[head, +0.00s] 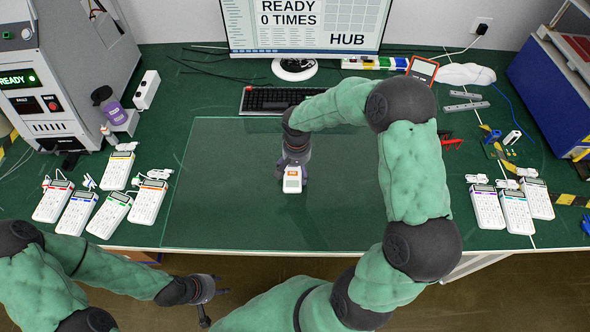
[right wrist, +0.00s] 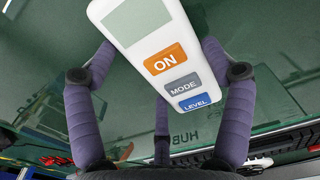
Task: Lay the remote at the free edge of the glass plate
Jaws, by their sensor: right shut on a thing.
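My right gripper (head: 292,166) is shut on a white remote (head: 292,180) over the middle of the glass plate (head: 215,215). In the right wrist view the remote (right wrist: 150,35) has a grey-green screen and orange ON, grey MODE and blue LEVEL buttons. It sits between the purple fingers of the right gripper (right wrist: 160,95). I cannot tell how high it is above the glass. The plate lies on the green table, its front edge along the table's front. My left gripper (head: 214,303) is off the table's front, empty, its fingers apart.
Several white handsets (head: 118,171) lie left of the plate, and more handsets (head: 516,211) lie to its right. A keyboard (head: 278,99) and monitor (head: 305,22) stand behind it. A tester box (head: 72,75) stands at the left. The glass around the remote is bare.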

